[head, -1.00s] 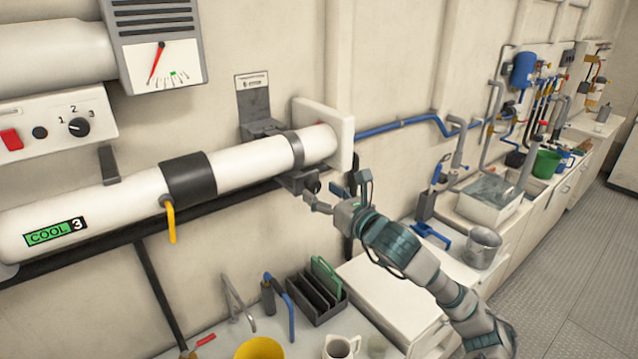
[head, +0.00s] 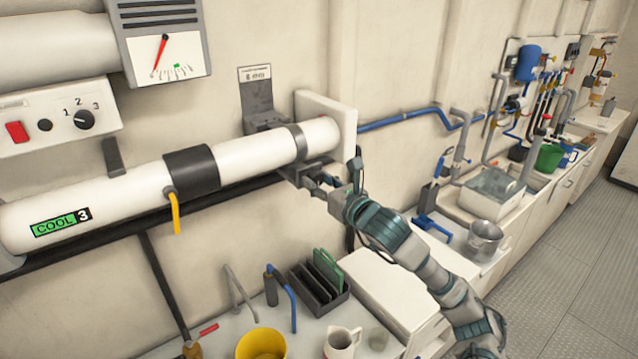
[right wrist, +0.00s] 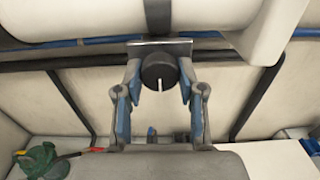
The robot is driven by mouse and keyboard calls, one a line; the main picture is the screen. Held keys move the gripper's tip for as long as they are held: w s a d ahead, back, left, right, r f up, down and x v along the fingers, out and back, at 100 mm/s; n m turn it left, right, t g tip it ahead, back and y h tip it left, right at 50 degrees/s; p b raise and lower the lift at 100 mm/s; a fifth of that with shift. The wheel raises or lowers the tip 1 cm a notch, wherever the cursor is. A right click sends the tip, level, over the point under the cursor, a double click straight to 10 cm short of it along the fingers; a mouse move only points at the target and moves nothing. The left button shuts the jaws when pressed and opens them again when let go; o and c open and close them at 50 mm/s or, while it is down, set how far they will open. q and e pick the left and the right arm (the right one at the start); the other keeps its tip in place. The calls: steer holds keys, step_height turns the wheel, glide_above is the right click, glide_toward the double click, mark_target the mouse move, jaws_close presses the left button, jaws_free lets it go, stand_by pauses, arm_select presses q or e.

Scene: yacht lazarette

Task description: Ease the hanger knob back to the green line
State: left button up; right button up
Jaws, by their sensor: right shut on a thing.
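The hanger knob (right wrist: 158,72) is round and black with a white pointer line, seen in the right wrist view under the white pipe (head: 250,150). The pointer line points down in that view. My right gripper (right wrist: 160,88) has one finger on each side of the knob and is shut on it. In the head view my right gripper (head: 318,184) reaches the pipe hanger from the right and hides most of the knob. A gauge (head: 167,60) at upper left has a red needle left of a small green mark (head: 177,66). My left gripper is not in view.
A switch panel (head: 60,122) sits on the wall at left. Below are a yellow bucket (head: 260,345), a white mug (head: 341,342) and a dark rack (head: 318,288). A blue pipe (head: 400,118) runs right along the wall. Free air lies below the white pipe.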

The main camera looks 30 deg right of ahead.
steer(key=n+b, duration=0.2)
steer(key=n, duration=0.1)
steer(key=shift+d+n, duration=0.1)
steer(key=shift+n, duration=0.6)
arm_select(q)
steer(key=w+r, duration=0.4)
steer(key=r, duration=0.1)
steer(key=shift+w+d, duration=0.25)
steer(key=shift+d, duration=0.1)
arm_select(e)
steer(key=o, duration=1.1)
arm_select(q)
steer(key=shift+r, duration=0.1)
arm_select(e)
steer(key=shift+o, duration=0.2)
steer(key=s+d, duration=0.1)
steer(key=s, duration=1.1)
steer(key=shift+w+d+f, duration=0.1)
